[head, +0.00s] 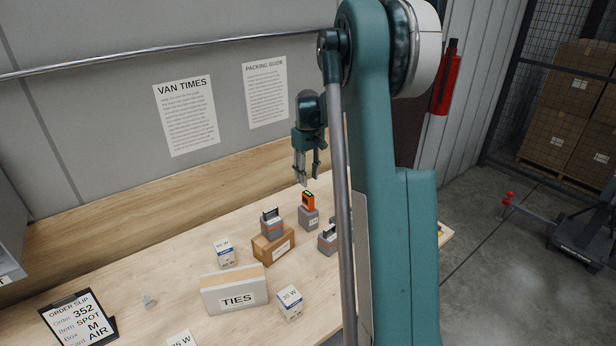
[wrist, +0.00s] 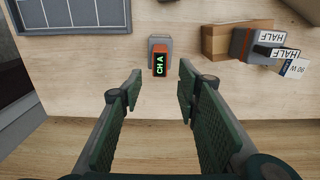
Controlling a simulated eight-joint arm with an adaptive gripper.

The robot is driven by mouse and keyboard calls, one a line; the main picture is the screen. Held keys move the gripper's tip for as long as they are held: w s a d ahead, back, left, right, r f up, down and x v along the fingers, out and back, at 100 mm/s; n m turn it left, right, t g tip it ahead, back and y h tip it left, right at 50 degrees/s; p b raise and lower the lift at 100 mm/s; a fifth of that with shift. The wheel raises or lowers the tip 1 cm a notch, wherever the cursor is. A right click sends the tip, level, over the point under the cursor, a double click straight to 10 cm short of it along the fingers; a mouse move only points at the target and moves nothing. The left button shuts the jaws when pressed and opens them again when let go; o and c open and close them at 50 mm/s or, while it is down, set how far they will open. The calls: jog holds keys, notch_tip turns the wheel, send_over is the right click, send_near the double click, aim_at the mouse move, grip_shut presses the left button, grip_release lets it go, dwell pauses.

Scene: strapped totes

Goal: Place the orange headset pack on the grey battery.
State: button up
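The orange headset pack (head: 308,201), with a dark face and green display, appears to rest upright on top of a grey battery block (head: 309,219) in the head view. In the wrist view the orange pack (wrist: 160,64) reads "CH A" and overlaps the grey block (wrist: 160,43). My gripper (head: 307,180) hangs above the pack, fingers pointing down. In the wrist view my gripper (wrist: 158,88) is open, with nothing between its fingers, and the pack lies just beyond the fingertips. The gripper is apart from the pack.
A grey strapped block (head: 271,223) sits on a cardboard box (head: 273,248), left of the pack. Another grey block (head: 327,240) is close by at front right. A TIES box (head: 234,291) and small white cartons (head: 224,252) stand nearer. The table's back strip is clear.

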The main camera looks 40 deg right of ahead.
jog(key=shift+a, duration=0.1)
jog(key=s+a+r+t, duration=0.1)
jog(key=s+a+r, duration=0.4)
jog(key=a, duration=0.3)
jog(key=s+a+r+t, duration=0.1)
jog(key=s+a+r, duration=0.35)
jog(key=a, duration=0.35)
jog(key=s+a+r+t, duration=0.1)
jog(key=s+a+r, duration=0.35)
jog(key=a, duration=0.35)
jog(key=s+a+f+t, duration=0.1)
jog(key=s+a+t, duration=0.1)
jog(key=s+a, duration=0.6)
jog(key=s+a+f+t, duration=0.2)
jog(key=s+a, duration=0.6)
jog(key=s, duration=0.6)
jog(key=shift+a+f, duration=0.15)
jog(key=shift+a, duration=0.25)
